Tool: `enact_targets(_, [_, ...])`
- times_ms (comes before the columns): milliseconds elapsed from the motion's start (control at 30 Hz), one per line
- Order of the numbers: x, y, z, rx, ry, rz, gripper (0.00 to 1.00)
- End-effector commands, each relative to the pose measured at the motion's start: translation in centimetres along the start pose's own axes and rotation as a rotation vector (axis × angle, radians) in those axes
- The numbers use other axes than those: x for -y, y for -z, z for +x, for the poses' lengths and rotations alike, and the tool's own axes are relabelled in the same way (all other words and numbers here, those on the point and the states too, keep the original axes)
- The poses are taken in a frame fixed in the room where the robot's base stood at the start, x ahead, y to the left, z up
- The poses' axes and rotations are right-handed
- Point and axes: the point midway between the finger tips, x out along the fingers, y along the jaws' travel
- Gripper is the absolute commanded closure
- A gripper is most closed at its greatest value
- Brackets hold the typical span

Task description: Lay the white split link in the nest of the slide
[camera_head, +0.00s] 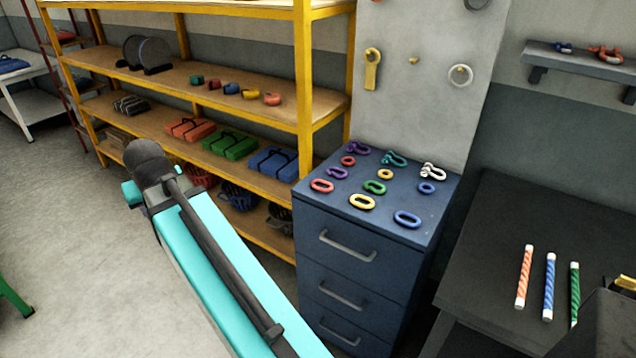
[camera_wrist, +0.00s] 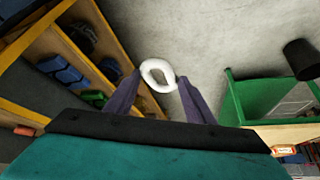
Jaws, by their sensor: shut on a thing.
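In the wrist view the white split link (camera_wrist: 157,75), a pale ring, sits between the fingertips of my gripper (camera_wrist: 158,82). The two dark purple fingers are shut on it, and it is held up over the grey floor.
A blue drawer cabinet (camera_head: 345,225) carries several coloured links and shackles. Yellow shelving (camera_head: 305,90) stands behind my arm. A dark bench (camera_head: 490,230) at right holds striped rods. A green box (camera_wrist: 235,100) is right in the wrist view. Open floor (camera_head: 70,220) lies at left.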

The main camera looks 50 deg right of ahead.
Motion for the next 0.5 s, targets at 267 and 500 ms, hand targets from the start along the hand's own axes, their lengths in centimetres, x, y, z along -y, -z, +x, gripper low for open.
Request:
enact_targets(267, [-10.8,-0.9,0.6,0.000,-0.145,0.250,0.80])
enact_targets(500, [-19.4,-2.8,0.3,0.000,-0.267,0.463,0.80])
